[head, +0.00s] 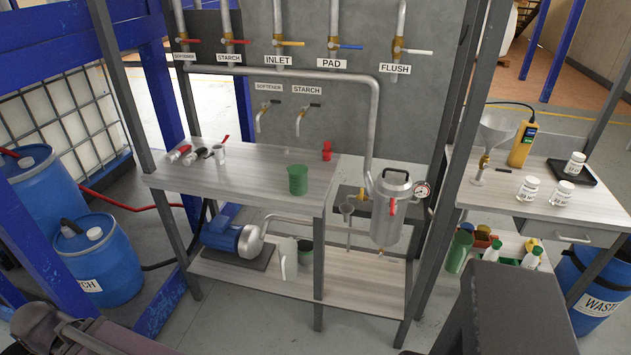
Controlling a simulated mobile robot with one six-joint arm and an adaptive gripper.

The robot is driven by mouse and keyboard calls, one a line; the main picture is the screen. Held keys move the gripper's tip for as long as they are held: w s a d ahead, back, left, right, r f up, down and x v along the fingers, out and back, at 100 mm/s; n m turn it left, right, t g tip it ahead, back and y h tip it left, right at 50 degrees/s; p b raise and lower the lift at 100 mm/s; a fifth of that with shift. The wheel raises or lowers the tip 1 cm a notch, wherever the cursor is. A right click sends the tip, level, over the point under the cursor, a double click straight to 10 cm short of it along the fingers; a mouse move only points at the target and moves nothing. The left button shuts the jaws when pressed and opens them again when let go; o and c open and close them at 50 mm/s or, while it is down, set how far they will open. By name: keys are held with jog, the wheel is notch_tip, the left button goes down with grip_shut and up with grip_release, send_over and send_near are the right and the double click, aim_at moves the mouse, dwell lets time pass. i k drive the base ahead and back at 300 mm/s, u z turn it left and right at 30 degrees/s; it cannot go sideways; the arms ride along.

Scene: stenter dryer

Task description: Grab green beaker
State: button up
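A green beaker (298,181) stands upright on the grey bench top (245,180), near its front right part. A second, darker green container (458,252) stands lower down at the right, on the shelf under the other table. My gripper is not visible in the head view, and nothing is seen touching the green beaker.
A metal tank (391,212) and pipe stand to the right. A dark post (319,245) rises below the beaker's right. Bench space around the beaker is clear.

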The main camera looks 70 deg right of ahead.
aim_at(298, 172)
jog(key=z, duration=1.35)
jog(key=i, duration=0.55)
jog(key=u, duration=0.05)
jog(key=k, duration=0.55)
jog(key=u, duration=0.05)
